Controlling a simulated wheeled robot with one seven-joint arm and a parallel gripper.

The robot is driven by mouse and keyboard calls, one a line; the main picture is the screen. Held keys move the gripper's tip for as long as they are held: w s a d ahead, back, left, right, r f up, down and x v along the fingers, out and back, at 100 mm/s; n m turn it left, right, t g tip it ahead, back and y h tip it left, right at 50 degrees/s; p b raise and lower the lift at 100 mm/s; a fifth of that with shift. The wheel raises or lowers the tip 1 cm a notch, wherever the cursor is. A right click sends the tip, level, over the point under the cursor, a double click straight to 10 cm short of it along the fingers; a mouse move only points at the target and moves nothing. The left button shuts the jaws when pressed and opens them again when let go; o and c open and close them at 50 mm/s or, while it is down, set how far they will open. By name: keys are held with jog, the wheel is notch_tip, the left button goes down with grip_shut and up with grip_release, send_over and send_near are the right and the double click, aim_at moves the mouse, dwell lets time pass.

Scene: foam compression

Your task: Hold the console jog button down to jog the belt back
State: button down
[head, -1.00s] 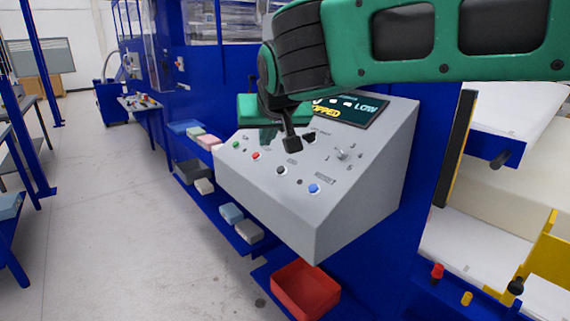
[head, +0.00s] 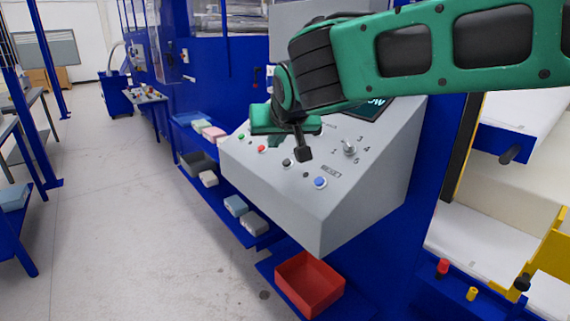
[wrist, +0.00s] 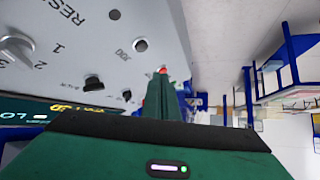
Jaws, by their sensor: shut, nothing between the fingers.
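The sloped grey console (head: 370,200) stands in the middle of the head view. Its black jog button (head: 287,162) sits between the red button (head: 261,149) and the blue reset button (head: 320,182). In the wrist view the jog button (wrist: 140,45) is beside the JOG label. My gripper (head: 304,154) is shut and empty, with its dark tip over the panel just right of the jog button in the head view. It also shows in the wrist view (wrist: 162,78), where its tip is beside the button. I see no contact with the button.
A numbered selector knob (head: 349,147) is on the panel to the right. The display (head: 377,106) is mostly hidden by my arm. A green button (head: 241,136) is at the panel's far left. A red bin (head: 309,284) stands below. Floor at left is clear.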

aim_at(287, 162)
jog(key=shift+w+d+f, duration=0.2)
jog(key=shift+d+f, duration=0.1)
jog(key=shift+f, duration=0.25)
jog(key=shift+w+d+f, duration=0.15)
jog(key=shift+d+f, duration=0.15)
jog(key=shift+f, duration=0.3)
jog(key=shift+w+d+f, duration=0.2)
jog(key=shift+d+f, duration=0.1)
jog(key=shift+f, duration=0.25)
